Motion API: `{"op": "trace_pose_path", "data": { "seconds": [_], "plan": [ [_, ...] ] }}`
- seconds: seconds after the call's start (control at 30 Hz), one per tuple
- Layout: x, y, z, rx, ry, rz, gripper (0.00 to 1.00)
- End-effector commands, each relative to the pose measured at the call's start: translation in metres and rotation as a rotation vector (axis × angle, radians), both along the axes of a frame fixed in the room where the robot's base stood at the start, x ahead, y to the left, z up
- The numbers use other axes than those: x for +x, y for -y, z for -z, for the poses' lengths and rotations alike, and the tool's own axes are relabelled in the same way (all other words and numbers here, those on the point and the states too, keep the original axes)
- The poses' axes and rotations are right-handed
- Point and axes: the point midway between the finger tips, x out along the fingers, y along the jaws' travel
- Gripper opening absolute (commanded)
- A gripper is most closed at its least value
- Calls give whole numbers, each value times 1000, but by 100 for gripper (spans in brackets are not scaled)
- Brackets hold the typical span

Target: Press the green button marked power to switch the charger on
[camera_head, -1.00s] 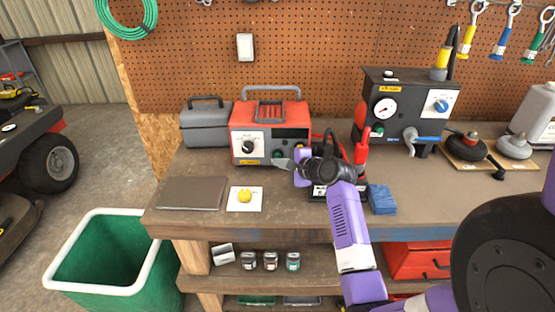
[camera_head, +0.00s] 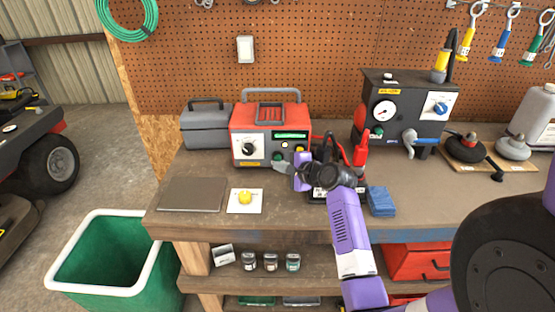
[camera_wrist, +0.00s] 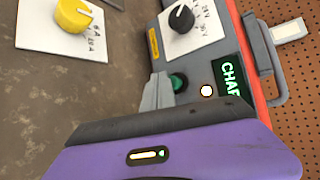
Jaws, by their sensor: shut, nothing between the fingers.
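The red and grey charger (camera_head: 270,120) stands on the workbench. Its front has a black dial (camera_wrist: 181,18), a green button (camera_wrist: 178,82), a small glowing white lamp (camera_wrist: 206,90) and a lit display (camera_wrist: 230,76) with green letters starting "CHA". It also has a carry handle on top. My gripper (camera_head: 278,164) is shut and empty. Its tips (camera_wrist: 158,92) are right beside the green button in the wrist view, partly covering the button's edge; I cannot tell whether they touch it.
A yellow knob on a white card (camera_head: 245,198) and a flat grey plate (camera_head: 192,194) lie in front of the charger. A grey case (camera_head: 205,128) stands left of it. Right are a dark gauge box (camera_head: 402,112), a blue block (camera_head: 381,200) and a red-handled item (camera_head: 361,148).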

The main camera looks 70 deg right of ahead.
Motion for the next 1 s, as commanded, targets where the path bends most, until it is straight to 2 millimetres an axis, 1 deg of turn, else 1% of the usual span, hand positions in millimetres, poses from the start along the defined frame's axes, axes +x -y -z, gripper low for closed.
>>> {"op": "trace_pose_path", "data": {
  "seconds": [0.13,0.43,0.53,1.0],
  "plan": [
    [-3,-7,-1,1,-1,0,0],
    [-4,-8,0,0,0,0,0],
    [-5,-12,-1,1,0,0,0],
    [-21,-51,-2,2,-1,-1,0]
  ]
}}
